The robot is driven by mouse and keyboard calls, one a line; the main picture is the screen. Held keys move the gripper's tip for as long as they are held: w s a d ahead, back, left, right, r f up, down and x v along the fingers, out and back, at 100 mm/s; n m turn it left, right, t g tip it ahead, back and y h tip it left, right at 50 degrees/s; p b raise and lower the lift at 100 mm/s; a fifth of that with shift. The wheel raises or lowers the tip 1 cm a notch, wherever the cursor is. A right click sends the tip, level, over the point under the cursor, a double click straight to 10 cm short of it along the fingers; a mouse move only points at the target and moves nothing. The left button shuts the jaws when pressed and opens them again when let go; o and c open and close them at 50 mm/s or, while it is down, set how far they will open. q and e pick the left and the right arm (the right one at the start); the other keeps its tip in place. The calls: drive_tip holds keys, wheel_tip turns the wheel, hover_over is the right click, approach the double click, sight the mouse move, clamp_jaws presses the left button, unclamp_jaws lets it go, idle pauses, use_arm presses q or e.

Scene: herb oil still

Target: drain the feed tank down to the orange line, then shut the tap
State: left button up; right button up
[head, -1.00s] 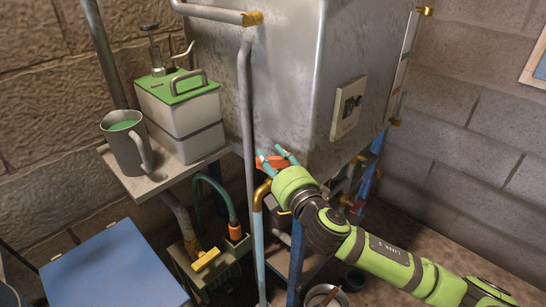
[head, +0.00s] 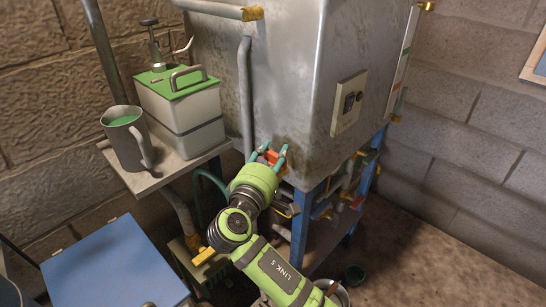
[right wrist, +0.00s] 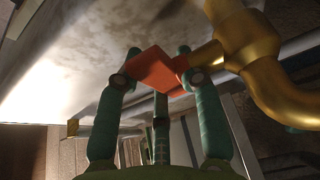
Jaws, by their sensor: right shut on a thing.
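The feed tank (head: 285,75) is a large grey metal box in the head view. A narrow upright gauge strip (head: 405,58) with small coloured marks is on its right side. It is too small to read the level against an orange line. The tap's orange-red handle (head: 271,157) is under the tank's lower front edge. In the right wrist view the handle (right wrist: 155,70) sits beside a brass tap body and pipe (right wrist: 255,60). My right gripper (head: 270,152) is shut on the handle, with teal fingers on either side. My left gripper is not in view.
A shelf (head: 160,178) at the left holds a grey mug (head: 122,145) of green liquid and a white container with a green lid (head: 180,100). A blue-topped surface (head: 115,265) is below it. A switch box (head: 348,103) is on the tank. Blue legs and pipes crowd underneath.

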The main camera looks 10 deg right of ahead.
drive_tip(key=shift+m+g+h, duration=0.3)
drive_tip(key=shift+h, duration=0.2)
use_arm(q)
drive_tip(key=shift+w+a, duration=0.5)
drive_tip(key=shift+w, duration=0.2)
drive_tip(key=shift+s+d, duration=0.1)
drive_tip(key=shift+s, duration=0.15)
